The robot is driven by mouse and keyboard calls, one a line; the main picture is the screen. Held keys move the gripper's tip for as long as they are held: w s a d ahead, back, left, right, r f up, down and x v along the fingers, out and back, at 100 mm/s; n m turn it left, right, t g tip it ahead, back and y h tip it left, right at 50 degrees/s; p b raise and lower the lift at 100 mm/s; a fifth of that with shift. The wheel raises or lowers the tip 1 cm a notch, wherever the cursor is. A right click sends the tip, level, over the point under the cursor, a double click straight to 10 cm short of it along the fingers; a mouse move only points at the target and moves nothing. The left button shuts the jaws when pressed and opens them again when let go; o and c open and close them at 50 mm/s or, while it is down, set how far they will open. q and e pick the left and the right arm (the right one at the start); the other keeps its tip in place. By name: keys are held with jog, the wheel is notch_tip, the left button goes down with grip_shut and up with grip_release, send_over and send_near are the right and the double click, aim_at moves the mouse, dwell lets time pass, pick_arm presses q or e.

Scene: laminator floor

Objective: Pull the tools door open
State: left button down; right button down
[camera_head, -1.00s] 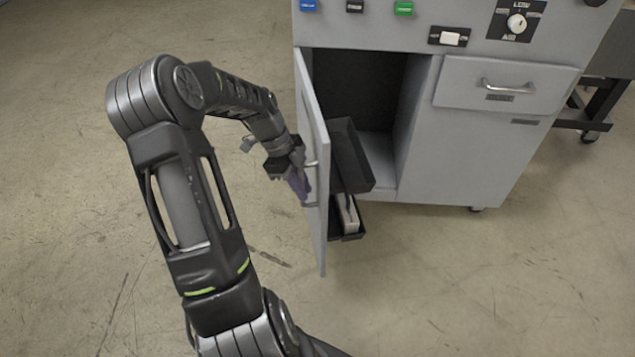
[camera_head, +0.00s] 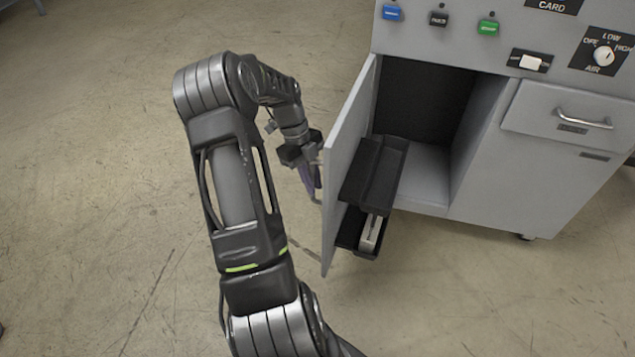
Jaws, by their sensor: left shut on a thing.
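The tools door (camera_head: 345,150) is a grey panel hinged at the left side of the grey cabinet (camera_head: 530,170). It stands swung well out from the cabinet, and the dark compartment (camera_head: 425,100) behind it is exposed. Two black trays are fixed on the door's inner side, an upper one (camera_head: 375,170) and a lower one (camera_head: 350,232) holding a pale item. My left gripper (camera_head: 312,178) is at the door's outer face, shut on the door handle, which is mostly hidden by the fingers. My right gripper is not in view.
A closed drawer (camera_head: 560,115) with a bar handle is right of the compartment. Coloured buttons (camera_head: 438,18), a white switch (camera_head: 531,62) and a knob (camera_head: 603,56) are on the panel above. The floor (camera_head: 460,300) in front is clear.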

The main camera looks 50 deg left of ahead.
pick_arm(q)
jog(key=shift+a, duration=0.1)
dwell(0.3)
jog(key=c, duration=1.5)
grip_release()
jog(key=shift+o, duration=0.2)
jog(key=v, duration=0.7)
jog(key=shift+r, duration=0.4)
jog(key=shift+s+a, duration=0.1)
jog(key=shift+a, duration=0.05)
